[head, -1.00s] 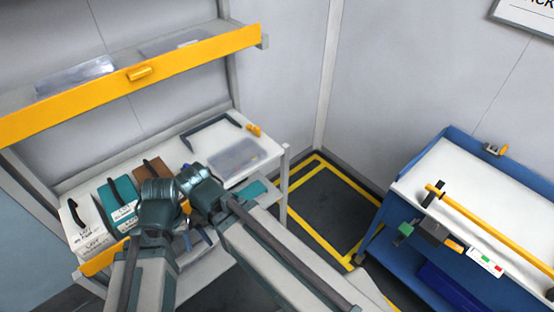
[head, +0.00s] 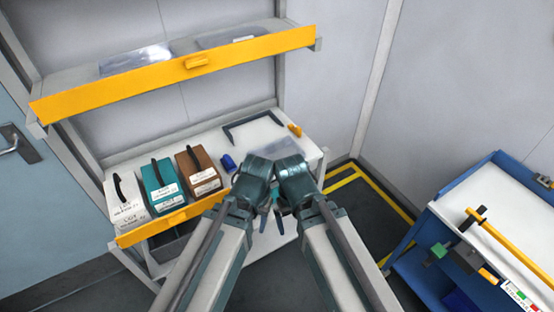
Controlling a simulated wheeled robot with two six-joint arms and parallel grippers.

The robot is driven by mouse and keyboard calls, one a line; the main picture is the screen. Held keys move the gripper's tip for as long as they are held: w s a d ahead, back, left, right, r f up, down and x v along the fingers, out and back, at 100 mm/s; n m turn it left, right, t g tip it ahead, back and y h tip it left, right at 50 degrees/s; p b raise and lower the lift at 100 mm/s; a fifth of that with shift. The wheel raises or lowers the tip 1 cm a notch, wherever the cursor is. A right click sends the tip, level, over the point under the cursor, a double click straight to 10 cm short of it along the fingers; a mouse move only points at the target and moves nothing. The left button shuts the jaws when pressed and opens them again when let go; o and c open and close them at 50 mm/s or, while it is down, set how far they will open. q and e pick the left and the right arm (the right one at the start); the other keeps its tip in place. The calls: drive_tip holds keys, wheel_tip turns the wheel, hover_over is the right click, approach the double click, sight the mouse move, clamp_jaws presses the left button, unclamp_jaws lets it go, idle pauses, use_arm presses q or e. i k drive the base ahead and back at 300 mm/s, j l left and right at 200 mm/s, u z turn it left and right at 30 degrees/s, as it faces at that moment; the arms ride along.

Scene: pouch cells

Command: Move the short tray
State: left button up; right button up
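A clear, pale tray (head: 284,147) lies on the white bench top, partly hidden behind my wrists. Two more clear trays lie on the upper shelf: one with a shiny surface (head: 137,58) at left and one (head: 222,37) at right. I cannot tell which is the short tray. My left gripper (head: 264,222) and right gripper (head: 279,225) are close together in front of the bench edge, mostly hidden by my own wrists. Their fingers are too small and covered to read. I see no tray held in them.
White (head: 122,199), teal (head: 160,184) and brown (head: 198,170) handled boxes stand on the bench's left. A dark bracket (head: 254,121) lies at its back. The yellow-edged upper shelf (head: 180,77) overhangs. A blue cart (head: 497,160) stands at right; floor between is open.

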sight(282, 148)
drive_tip(key=i+l+u, duration=0.25)
drive_tip(key=i+l, duration=0.2)
drive_tip(key=l, duration=0.15)
drive_tip(key=i+l+u, duration=0.1)
drive_tip(key=l, duration=0.25)
drive_tip(key=j, duration=0.1)
drive_tip(key=u, duration=0.05)
